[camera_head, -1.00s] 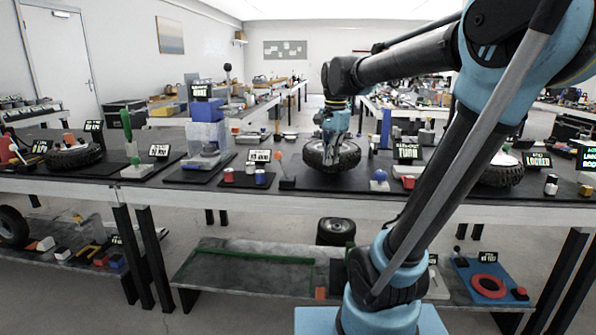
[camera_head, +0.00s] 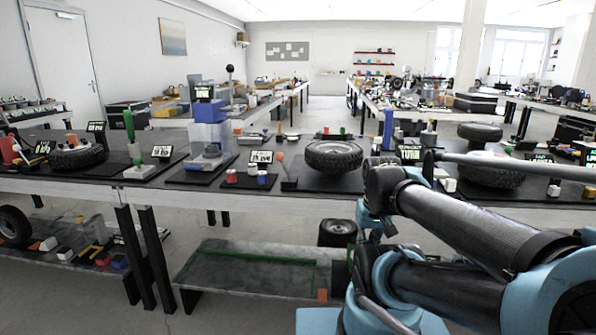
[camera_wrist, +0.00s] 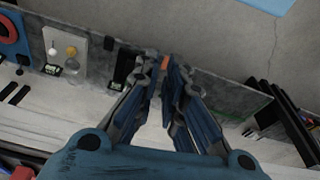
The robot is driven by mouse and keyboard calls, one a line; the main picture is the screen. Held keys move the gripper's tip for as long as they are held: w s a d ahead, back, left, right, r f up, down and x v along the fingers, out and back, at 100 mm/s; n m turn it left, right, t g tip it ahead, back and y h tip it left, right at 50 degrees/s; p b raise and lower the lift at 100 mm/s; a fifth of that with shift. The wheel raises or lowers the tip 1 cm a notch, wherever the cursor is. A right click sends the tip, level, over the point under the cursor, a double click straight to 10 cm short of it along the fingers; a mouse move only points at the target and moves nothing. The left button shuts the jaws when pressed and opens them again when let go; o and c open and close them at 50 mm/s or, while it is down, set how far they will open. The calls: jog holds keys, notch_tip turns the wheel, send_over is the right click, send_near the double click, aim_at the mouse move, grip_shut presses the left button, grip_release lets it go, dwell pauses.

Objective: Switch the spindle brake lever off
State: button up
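The head view shows several upright levers on the bench, and their labels are too small to read, so I cannot tell which is the spindle brake lever. One with an orange knob (camera_head: 280,157) leans on a dark base. A green upright handle (camera_head: 128,124) stands at the left, and a blue upright piece (camera_head: 388,124) stands behind my arm. My gripper is mostly hidden under my folded arm in the head view, in front of the bench edge.
A tyre (camera_head: 333,156) lies on the bench (camera_head: 90,188).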

jog(key=o, duration=0.6)
jog(key=shift+w+a+r+n, duration=0.15)
jog(key=shift+w+r, duration=0.25)
jog(key=shift+r, duration=0.25)
jog(key=shift+w+a+r+n, duration=0.15)
jog(key=shift+w+r, duration=0.25)
jog(key=shift+r, duration=0.2)
notch_tip(320, 180, up, 29)
jog(key=n+g, duration=0.1)
jog(key=n, duration=0.8)
send_over(280, 157)
jog(key=a, duration=0.2)
jog(key=shift+h, duration=0.4)
jog(key=f, duration=0.5)
jog(key=w+d+f, duration=0.1)
jog(key=f, duration=0.5)
jog(key=w+f, duration=0.1)
jog(key=f, duration=0.5)
jog(key=shift+d+f, duration=0.15)
jog(key=shift+d, duration=0.2)
